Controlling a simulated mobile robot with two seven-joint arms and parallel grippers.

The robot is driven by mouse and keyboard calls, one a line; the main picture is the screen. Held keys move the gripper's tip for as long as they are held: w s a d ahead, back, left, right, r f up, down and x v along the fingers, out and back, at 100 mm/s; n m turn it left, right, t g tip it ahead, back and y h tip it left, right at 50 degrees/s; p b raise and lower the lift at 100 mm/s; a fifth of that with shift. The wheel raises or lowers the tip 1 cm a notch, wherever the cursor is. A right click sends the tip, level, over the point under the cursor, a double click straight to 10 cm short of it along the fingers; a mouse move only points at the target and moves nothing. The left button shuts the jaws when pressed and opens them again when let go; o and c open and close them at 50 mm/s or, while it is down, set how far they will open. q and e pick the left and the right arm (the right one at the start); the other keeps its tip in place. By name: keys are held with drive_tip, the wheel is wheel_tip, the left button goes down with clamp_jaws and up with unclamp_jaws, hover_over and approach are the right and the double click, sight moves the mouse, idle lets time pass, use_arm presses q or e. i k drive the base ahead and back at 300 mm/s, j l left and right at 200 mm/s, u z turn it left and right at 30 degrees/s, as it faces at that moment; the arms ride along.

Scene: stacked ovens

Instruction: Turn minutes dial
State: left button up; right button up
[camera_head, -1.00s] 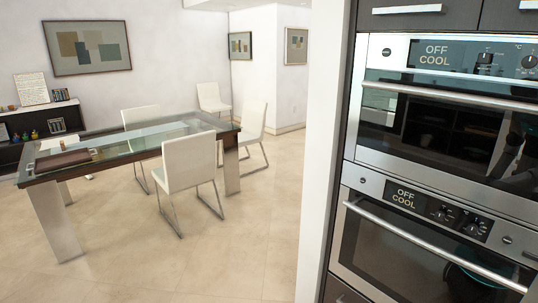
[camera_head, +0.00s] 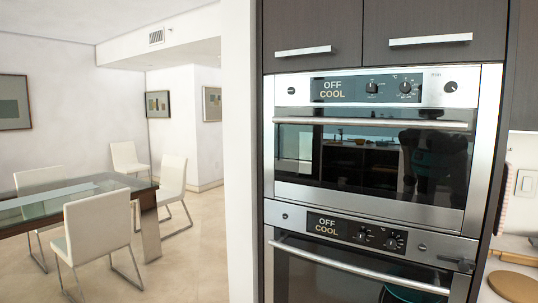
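Two ovens are stacked in a dark cabinet. The upper oven (camera_head: 462,200) has a black panel reading OFF COOL, with two dark dials, a left dial (camera_head: 372,87) and a right dial (camera_head: 405,87). A separate round knob (camera_head: 450,87) sits at the far right of its steel front. The lower oven (camera_head: 440,247) also reads OFF COOL and has a left dial (camera_head: 362,236) and a right dial (camera_head: 392,243). The dial markings are too small to tell which one is for minutes. Neither of my grippers is in view.
The upper door handle (camera_head: 370,123) and lower door handle (camera_head: 350,265) stick out below the panels. A white wall edge (camera_head: 238,150) borders the ovens on the left. A counter (camera_head: 500,250) is at right. A glass table (camera_head: 70,200) and white chairs stand left, with open floor.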

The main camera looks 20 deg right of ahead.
sight(452, 86)
drive_tip(key=i+l+z, duration=0.1)
drive_tip(key=z, duration=1.55)
drive_tip(key=i+l, duration=0.05)
